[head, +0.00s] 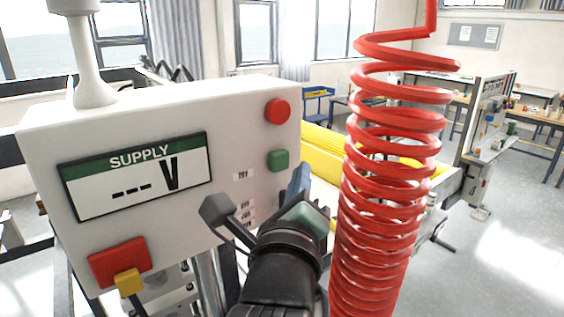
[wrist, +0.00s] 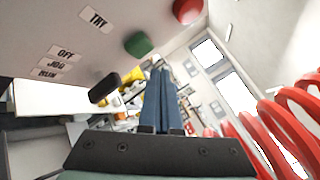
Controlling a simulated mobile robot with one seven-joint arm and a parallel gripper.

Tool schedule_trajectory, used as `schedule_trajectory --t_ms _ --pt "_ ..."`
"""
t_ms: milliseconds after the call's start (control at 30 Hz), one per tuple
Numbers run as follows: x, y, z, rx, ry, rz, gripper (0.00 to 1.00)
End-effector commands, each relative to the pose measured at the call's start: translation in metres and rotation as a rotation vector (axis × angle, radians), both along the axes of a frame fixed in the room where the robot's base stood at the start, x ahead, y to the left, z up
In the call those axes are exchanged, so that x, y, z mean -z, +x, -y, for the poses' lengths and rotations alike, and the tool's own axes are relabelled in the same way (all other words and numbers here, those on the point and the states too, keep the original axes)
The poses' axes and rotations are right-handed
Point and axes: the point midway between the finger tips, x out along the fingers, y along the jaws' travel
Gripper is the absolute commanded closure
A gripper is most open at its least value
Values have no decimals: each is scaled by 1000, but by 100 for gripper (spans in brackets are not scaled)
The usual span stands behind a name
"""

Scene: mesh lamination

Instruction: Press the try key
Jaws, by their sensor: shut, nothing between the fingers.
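My gripper (head: 299,172) has blue fingers, shut together and empty. In the wrist view the gripper (wrist: 160,72) points forward below the key, and a gap shows between them. In the head view the fingertips are just below and right of the key.
A round red button (head: 277,111) sits above the key. A dark selector (wrist: 104,87) stands by the OFF, JOG and RUN labels, close left of my fingers. A SUPPLY display (head: 137,177) fills the box's left. A red coiled hose (head: 385,180) hangs close on the right.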

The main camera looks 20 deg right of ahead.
Motion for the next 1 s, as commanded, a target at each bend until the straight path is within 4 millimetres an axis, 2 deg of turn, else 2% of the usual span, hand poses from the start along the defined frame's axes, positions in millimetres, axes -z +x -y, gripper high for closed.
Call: schedule_trajectory --t_ms 233,1000 --pt "1 15 -5 1 0 1 100" --pt "0 16 -5 1 -1 0 100"
